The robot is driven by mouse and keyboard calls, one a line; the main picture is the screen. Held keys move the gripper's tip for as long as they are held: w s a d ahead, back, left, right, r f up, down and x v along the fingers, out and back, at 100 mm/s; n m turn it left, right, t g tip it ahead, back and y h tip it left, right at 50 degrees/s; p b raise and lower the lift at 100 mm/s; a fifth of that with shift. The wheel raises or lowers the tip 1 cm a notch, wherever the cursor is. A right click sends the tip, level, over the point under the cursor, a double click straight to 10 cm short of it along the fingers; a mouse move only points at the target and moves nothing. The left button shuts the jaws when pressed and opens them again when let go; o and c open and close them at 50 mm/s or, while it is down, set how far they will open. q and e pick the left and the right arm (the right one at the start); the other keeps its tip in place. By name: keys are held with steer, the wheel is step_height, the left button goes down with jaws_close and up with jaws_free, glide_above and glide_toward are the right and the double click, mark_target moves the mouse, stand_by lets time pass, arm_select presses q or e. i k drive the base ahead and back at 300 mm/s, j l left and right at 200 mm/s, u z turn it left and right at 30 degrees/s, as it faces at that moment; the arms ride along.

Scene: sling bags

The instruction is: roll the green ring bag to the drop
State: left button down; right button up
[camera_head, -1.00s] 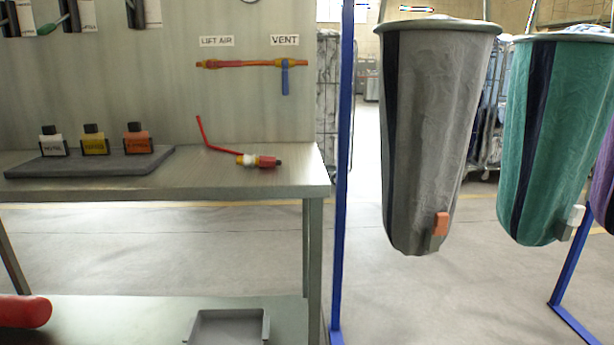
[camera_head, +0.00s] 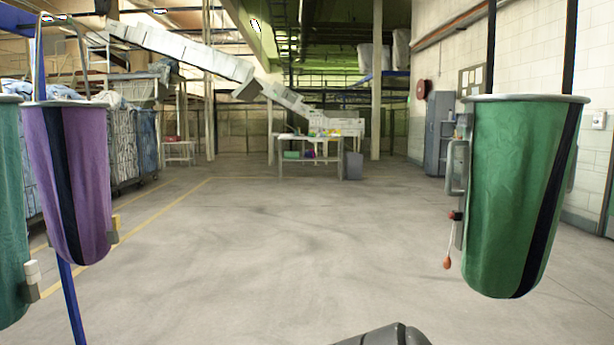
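A green bag (camera_head: 515,200) with a dark stripe and a grey metal rim hangs upright at the right, below two dark vertical straps or bars. A teal bag (camera_head: 10,225) with a white clip is cut off by the left edge. A purple bag (camera_head: 80,185) with a yellow clip hangs beside it. I cannot tell which point is the drop. Neither gripper shows. A dark grey rounded part, probably mine, shows at the bottom edge.
A blue frame leg (camera_head: 70,300) stands at the left. Loaded carts (camera_head: 125,145) stand behind the purple bag. A table (camera_head: 310,160) stands far back. The middle floor is clear.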

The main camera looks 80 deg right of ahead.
mark_target(521, 152)
steer(key=z, duration=3.4)
